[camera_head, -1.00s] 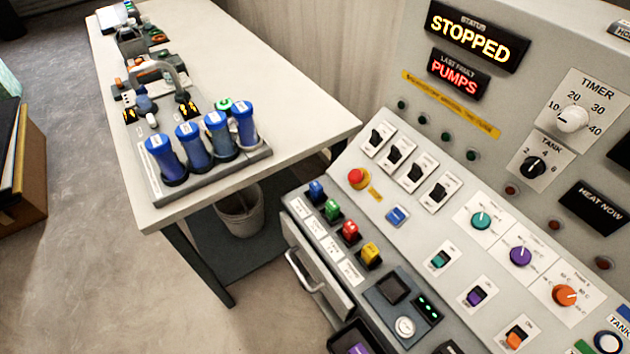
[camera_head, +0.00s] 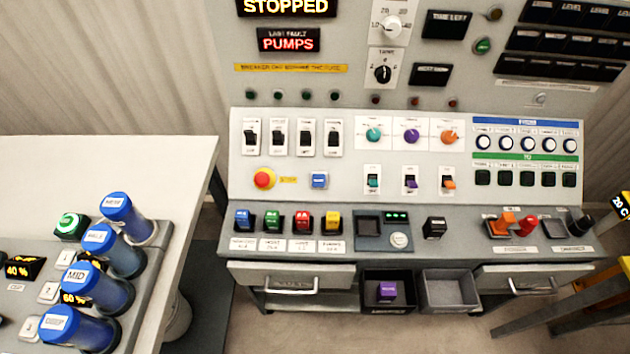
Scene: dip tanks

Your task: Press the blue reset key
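The status display (camera_head: 286,7) reads STOPPED in yellow, and the fault display (camera_head: 288,40) reads PUMPS in red. My gripper is not in view.
A white table (camera_head: 150,160) with blue-capped cylinders (camera_head: 130,215) stands at the left. Drawers and open bins (camera_head: 450,291) project below the panel ledge. Coloured fuse-like blocks (camera_head: 287,219) stand on the ledge. A wooden-legged stand (camera_head: 560,310) is at the right. Bare floor shows in front.

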